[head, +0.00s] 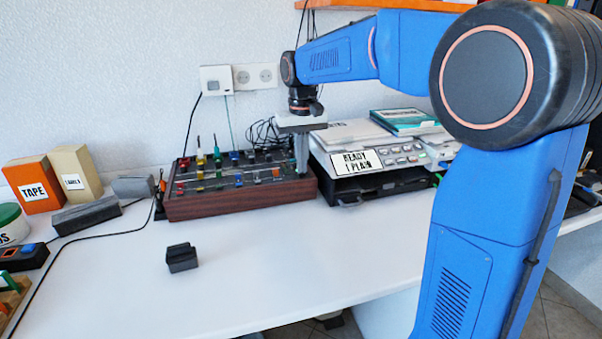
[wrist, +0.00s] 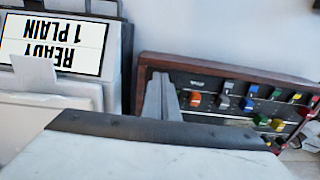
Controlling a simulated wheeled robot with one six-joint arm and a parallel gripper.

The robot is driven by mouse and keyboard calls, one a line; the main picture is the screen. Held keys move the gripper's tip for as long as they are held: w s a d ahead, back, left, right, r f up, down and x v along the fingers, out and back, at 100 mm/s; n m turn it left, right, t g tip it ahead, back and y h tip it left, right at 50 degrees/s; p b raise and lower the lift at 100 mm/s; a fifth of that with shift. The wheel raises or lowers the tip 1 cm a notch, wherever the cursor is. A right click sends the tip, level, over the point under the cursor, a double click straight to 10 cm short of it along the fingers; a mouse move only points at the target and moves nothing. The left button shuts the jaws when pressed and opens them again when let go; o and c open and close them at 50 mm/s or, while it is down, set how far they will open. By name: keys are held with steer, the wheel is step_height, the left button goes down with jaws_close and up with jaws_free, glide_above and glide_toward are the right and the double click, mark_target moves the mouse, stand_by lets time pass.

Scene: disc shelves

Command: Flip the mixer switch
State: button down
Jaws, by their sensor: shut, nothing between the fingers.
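The mixer (head: 240,205) is a low box with reddish-brown wooden sides and a dark sloped panel, standing on the white table against the wall. Its panel carries several coloured knobs and sliders, and it also shows at the right of the wrist view (wrist: 146,68). An orange control (wrist: 196,99) sits on the panel just right of my fingers; I cannot tell for certain which control is the switch. My gripper (head: 302,172) is shut and empty, pointing down at the mixer's right end. In the wrist view its grey fingers (wrist: 162,95) cover part of the panel's end.
A printer (head: 375,182) labelled "READY 1 PLAIN" stands close to the mixer's right side. A small black block (head: 181,258) lies on the table in front. An orange TAPE box (head: 32,185) stands at left.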

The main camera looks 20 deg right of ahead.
steer(key=shift+f, duration=0.35)
stand_by(0.3)
steer(key=shift+r, duration=0.1)
step_height(320, 180, up, 7)
stand_by(1.0)
steer(key=shift+s, duration=0.1)
